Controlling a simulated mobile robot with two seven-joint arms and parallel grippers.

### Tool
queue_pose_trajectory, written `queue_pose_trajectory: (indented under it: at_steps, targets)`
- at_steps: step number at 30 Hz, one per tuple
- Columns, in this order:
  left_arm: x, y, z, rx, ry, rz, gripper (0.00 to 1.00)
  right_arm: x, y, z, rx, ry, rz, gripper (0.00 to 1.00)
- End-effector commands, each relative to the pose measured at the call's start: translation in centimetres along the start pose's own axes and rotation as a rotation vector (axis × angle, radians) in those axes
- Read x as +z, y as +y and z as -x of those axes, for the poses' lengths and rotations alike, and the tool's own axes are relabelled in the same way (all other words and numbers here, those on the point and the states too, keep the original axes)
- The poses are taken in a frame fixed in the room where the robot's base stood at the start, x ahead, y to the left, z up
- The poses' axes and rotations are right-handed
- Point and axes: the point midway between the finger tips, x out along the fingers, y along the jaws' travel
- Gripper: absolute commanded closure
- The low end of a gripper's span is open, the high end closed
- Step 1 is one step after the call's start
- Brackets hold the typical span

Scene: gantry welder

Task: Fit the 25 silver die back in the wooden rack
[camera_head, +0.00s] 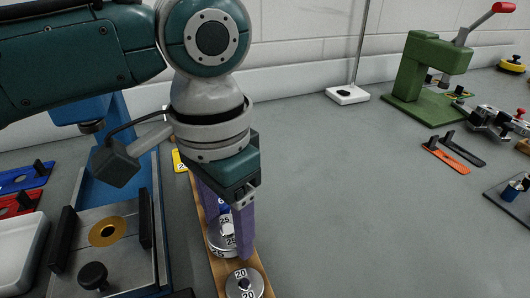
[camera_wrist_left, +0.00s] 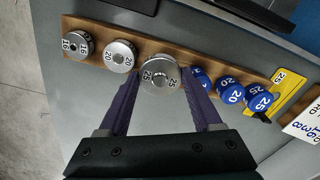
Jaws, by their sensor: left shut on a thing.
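My left gripper (camera_head: 224,222), with purple fingers, is shut on the silver 25 die (camera_head: 216,241). The die also shows between the fingertips in the left wrist view (camera_wrist_left: 152,83). The wooden rack (camera_head: 262,268) is a long narrow board under the gripper; in the wrist view it runs across the top (camera_wrist_left: 90,25). The held die is over the rack, between the silver 20 die (camera_wrist_left: 119,56) and the blue dies. I cannot tell whether it touches the rack. My fingers partly hide it in the head view. My right gripper is not in view.
A silver 16 die (camera_wrist_left: 78,45) sits at the rack's end. Several blue dies, including a 20 (camera_wrist_left: 230,90) and a 25 (camera_wrist_left: 258,97), stand close to one finger. A blue press (camera_head: 107,190) stands left of the rack. A green press (camera_head: 430,75) is far right; the middle bench is clear.

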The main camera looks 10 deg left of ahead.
Motion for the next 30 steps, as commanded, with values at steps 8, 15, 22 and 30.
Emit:
queue_pose_trajectory:
  at_steps: [8, 15, 22, 30]
  targets:
    - [0.0, 0.0, -0.2, 0.0, 0.002, 0.0, 1.0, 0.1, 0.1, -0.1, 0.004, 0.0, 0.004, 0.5]
    - [-0.1, 0.0, -0.8, 0.0, 0.002, 0.0, 1.0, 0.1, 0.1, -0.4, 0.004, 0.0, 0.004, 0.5]
    - [0.0, 0.0, -1.2, 0.0, 0.001, 0.0, 0.33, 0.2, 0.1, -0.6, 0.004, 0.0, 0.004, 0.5]
    - [0.0, 0.0, -1.2, 0.001, 0.0, 0.0, 0.03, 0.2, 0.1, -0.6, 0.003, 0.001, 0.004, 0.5]
